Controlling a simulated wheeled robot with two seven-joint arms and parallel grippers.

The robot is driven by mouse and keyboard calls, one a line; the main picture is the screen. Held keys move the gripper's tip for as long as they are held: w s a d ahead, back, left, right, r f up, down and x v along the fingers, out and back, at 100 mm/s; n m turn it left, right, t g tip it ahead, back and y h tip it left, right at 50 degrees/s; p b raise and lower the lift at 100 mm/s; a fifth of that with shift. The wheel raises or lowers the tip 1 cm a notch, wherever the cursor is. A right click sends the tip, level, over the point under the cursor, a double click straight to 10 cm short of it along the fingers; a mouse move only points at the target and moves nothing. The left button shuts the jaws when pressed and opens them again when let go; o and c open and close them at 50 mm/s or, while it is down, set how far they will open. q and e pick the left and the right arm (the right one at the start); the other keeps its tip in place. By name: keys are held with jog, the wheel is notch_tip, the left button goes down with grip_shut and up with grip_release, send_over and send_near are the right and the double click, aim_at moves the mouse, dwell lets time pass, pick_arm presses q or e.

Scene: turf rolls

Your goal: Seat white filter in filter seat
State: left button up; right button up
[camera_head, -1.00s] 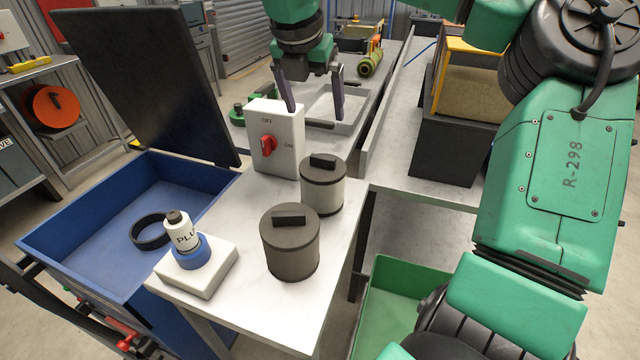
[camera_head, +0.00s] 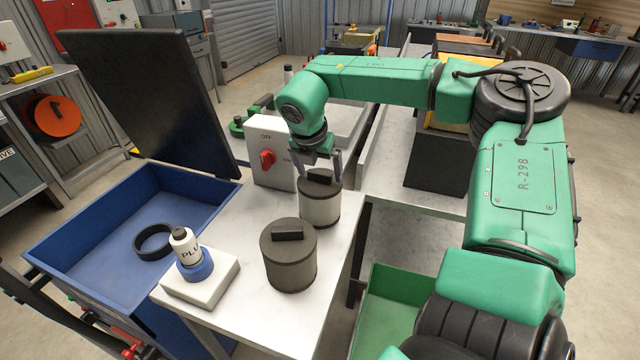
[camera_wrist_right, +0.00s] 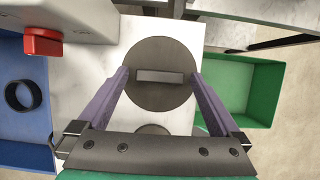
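The white filter (camera_head: 320,206) is a pale canister with a dark lid and a black bar handle, standing upright on the white table. In the right wrist view its round lid (camera_wrist_right: 160,98) and bar handle show between my fingers. My right gripper (camera_head: 318,174) is open above this lid, one finger on each side of the handle, with gaps visible in the right wrist view (camera_wrist_right: 159,76). I cannot tell which thing is the filter seat; a black ring (camera_head: 140,247) lies in the open blue box. My left gripper is not in view.
A darker grey canister (camera_head: 291,268) stands in front of the white filter. A white block (camera_head: 215,283) holds a blue ring and a labelled plug. A switch box (camera_head: 256,150) with a red knob stands close behind left. A green bin (camera_head: 385,318) is below, right.

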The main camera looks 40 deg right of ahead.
jog(key=c, duration=1.5)
grip_shut()
jog(key=shift+r, duration=0.15)
